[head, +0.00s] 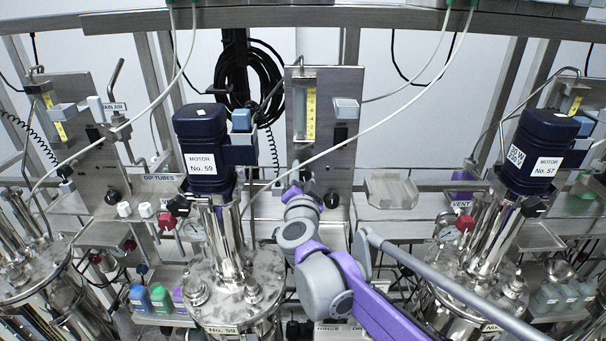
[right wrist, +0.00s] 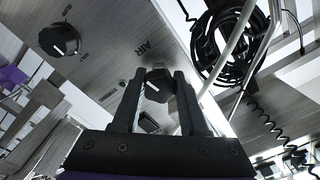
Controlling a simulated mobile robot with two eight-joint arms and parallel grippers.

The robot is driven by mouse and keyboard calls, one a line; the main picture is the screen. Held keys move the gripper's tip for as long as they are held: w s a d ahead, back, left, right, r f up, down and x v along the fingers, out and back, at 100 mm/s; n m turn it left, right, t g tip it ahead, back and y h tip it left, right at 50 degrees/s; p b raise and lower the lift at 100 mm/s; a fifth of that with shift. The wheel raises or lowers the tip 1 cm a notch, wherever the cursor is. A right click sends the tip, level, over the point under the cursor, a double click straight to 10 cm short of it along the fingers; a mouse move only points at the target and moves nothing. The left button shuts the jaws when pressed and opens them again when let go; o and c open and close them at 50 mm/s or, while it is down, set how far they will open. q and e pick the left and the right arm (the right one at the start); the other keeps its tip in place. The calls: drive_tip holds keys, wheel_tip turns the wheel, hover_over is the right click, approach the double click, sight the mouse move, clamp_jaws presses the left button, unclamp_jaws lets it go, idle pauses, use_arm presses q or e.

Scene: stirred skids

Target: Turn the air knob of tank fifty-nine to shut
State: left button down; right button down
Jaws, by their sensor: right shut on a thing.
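The motor labelled No. 59 (head: 202,150) stands on its steel tank (head: 235,285) left of centre in the head view. Behind it to the right is a steel panel (head: 345,110) with a yellow-scaled flow tube. In the right wrist view the black air knob (right wrist: 158,86) sits below the printed word AIR, its white pointer line slanted. My right gripper (right wrist: 158,80) is shut on this knob, one finger on each side. In the head view my right gripper (head: 304,186) is at the panel's lower part and largely hides the knob. My left gripper is not in view.
A second black knob (head: 331,200) is close to the right; it also shows in the wrist view (right wrist: 60,40). White hoses cross in front of the panel. Tank 57's motor (head: 540,150) stands at right. A black cable coil (head: 250,80) hangs behind.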

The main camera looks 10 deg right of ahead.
drive_tip(key=shift+m, duration=1.6)
drive_tip(key=shift+c, duration=2.2)
unclamp_jaws()
drive_tip(key=s+a+b, duration=0.1)
drive_tip(key=s+a, duration=0.1)
drive_tip(key=s, duration=0.8)
drive_tip(key=shift+s, duration=0.35)
